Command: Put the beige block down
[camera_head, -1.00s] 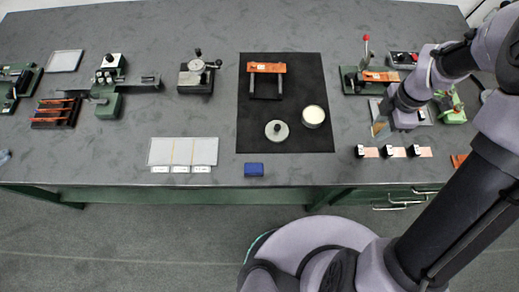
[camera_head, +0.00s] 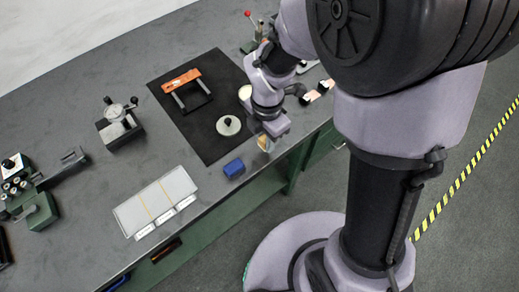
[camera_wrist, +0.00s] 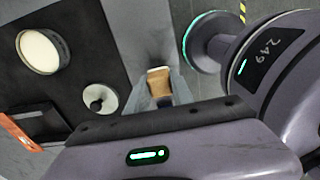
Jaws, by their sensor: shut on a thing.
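The beige block (camera_wrist: 158,82) is between the fingers of my gripper (camera_wrist: 160,92) in the wrist view, with a lighter whitish end showing. In the head view my gripper (camera_head: 266,140) is near the front edge of the grey table, and a small part of the beige block (camera_head: 264,144) shows below it. The gripper is shut on the block. I cannot tell from these views how high the block is above the table.
A black mat (camera_head: 184,126) holds an orange-handled frame (camera_head: 182,80), a knobbed round weight (camera_head: 228,124) and a round white-topped dish (camera_wrist: 40,51). A blue block (camera_head: 234,167) lies left of my gripper. A white three-part panel (camera_head: 157,200) lies farther left.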

